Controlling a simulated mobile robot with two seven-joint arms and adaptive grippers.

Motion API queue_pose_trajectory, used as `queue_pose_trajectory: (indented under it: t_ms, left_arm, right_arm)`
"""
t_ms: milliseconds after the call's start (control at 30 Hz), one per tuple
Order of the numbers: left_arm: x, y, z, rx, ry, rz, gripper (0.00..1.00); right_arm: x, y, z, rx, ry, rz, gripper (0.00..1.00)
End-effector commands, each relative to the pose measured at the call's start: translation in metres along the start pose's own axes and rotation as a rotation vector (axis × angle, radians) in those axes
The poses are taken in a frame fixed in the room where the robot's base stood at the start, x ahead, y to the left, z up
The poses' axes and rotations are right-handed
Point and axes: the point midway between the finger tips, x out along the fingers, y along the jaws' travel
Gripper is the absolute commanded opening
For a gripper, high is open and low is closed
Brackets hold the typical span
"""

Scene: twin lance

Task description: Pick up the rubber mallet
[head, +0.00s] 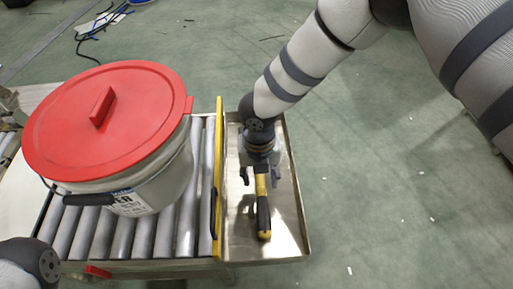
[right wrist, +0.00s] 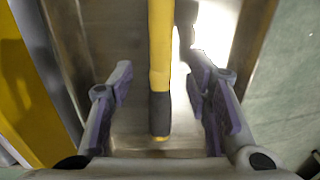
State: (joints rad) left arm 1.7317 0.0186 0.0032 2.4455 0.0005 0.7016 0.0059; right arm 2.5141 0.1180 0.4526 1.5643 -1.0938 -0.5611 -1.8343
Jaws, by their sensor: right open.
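The rubber mallet lies in a shallow metal tray (head: 288,215). Its yellow shaft and black grip (head: 263,212) show in the head view, with a yellow butt end toward the bottom. The mallet's head is hidden behind my right gripper and wrist. My right gripper (head: 261,176) is open above the handle. In the right wrist view the handle (right wrist: 160,55) runs between the two spread fingers of the gripper (right wrist: 160,92), with a gap on each side. My left gripper is not in view.
A bucket (head: 155,180) with a red lid (head: 105,120) stands on the roller conveyor (head: 110,235) at the left. A yellow rail (head: 218,165) separates the conveyor from the tray. A dark cable (head: 90,35) lies on the floor. Open green floor (head: 390,200) extends right.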

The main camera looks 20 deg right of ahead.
Motion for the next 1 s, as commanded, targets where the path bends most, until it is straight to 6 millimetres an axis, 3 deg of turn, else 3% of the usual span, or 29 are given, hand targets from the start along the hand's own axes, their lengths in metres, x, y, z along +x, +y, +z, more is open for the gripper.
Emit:
queue_pose_trajectory:
  t_ms: [100,333,500,533,867,1000]
  left_arm:
    - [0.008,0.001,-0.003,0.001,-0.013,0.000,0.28]
    - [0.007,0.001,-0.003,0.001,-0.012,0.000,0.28]
    - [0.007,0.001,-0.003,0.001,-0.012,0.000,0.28]
    - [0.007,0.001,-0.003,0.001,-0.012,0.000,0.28]
    - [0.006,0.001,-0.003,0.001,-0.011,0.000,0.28]
    - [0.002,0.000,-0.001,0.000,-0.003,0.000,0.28]
  right_arm:
    - [0.027,-0.001,-0.003,-0.001,0.005,-0.002,0.45]
    - [0.028,-0.001,-0.002,0.000,0.001,0.000,0.42]
    - [0.028,-0.001,-0.002,0.000,0.001,0.000,0.04]
    - [0.028,-0.001,-0.002,0.000,0.001,0.000,0.00]
    - [0.026,-0.001,-0.002,0.000,0.000,0.001,0.00]
    - [0.009,-0.001,-0.001,0.002,-0.002,0.002,0.00]
